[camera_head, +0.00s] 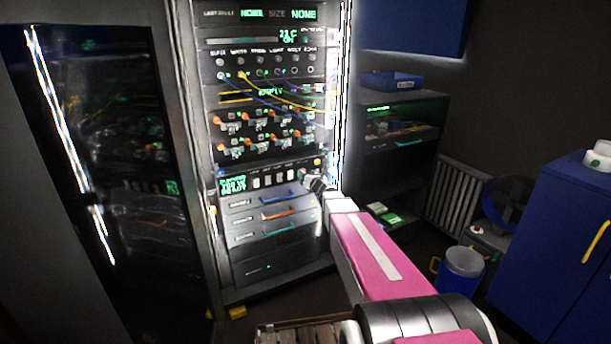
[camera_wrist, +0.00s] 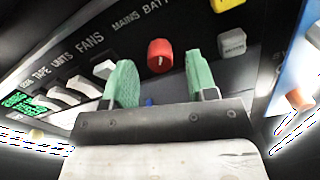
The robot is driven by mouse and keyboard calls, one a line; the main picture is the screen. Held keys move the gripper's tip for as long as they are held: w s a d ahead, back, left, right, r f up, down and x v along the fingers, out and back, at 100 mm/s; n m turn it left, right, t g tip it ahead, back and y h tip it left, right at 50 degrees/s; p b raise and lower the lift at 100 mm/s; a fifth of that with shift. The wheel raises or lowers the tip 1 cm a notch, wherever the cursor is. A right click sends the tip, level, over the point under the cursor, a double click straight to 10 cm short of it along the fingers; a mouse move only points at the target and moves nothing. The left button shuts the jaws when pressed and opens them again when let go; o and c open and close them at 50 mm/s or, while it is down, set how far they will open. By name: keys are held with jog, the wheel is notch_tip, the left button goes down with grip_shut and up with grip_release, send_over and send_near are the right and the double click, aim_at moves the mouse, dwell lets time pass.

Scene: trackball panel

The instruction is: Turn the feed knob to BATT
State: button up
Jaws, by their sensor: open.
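The feed knob (camera_wrist: 160,55) is a red round knob on the dark panel in the wrist view, with a short white mark on it. The labels MAINS and BATT stand above it, MAINS to the left and BATT to the right. I cannot tell for sure which label the mark points at. My gripper (camera_wrist: 160,72) is open, with one green finger to the left of the knob and one to the right. Neither finger clearly touches it. In the head view my gripper (camera_head: 312,182) is at the lower right of the rack panel, and the knob cannot be made out.
White switches (camera_wrist: 85,87) line the panel to the left, under TAPE, UNITS and FANS. A grey block (camera_wrist: 232,43) is close to the right finger, with a yellow part (camera_wrist: 226,4) above it. Drawers (camera_head: 270,215) with coloured handles lie below the panel.

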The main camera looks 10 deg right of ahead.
jog(key=v, duration=0.9)
jog(key=shift+s, duration=0.2)
